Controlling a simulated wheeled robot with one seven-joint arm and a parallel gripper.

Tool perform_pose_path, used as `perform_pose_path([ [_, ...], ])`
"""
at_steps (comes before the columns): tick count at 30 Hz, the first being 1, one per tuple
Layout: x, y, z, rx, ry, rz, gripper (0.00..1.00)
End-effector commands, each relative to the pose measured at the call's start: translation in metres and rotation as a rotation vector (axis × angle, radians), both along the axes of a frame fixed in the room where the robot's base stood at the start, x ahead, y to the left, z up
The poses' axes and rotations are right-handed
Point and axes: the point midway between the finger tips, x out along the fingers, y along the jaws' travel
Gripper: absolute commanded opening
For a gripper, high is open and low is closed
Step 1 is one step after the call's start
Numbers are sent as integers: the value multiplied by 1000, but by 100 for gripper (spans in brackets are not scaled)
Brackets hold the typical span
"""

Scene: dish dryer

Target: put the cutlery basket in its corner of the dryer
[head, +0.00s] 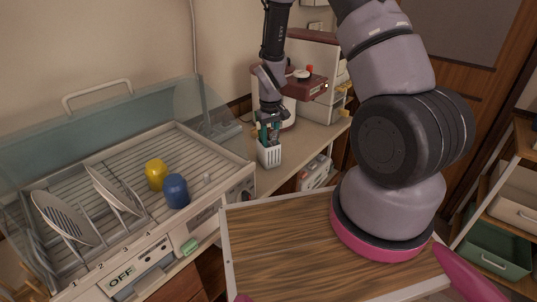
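The cutlery basket (269,155) is a small white slotted box, upright by the counter's front edge, just right of the dish dryer. Dark and teal bits show at its top; I cannot tell which are cutlery. My gripper (268,135) points down at the basket's top. The fingertips are too small and dark to show whether they are closed on it. I cannot tell if the basket rests on the counter or hangs just above it. The dish dryer (233,189) is at left with its clear lid raised. Its right back part of the rack is bare.
In the dryer stand striped plates (62,220) at left, a yellow cup (156,174) and a blue cup (175,190). A maroon and white machine (306,82) stands behind my gripper. The lid's clear side panel rises between the rack and the counter behind.

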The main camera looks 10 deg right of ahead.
Motion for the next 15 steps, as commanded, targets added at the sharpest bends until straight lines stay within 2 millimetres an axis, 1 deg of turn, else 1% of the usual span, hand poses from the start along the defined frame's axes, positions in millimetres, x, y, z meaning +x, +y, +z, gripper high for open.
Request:
perform_pose_path([
  [5, 0, 0, 0, 0, -1, 0, 40],
  [8, 0, 0, 0, 0, -1, -1, 6],
  [9, 0, 0, 0, 0, -1, -1, 0],
  [15, 0, 0, 0, 0, -1, -1, 0],
])
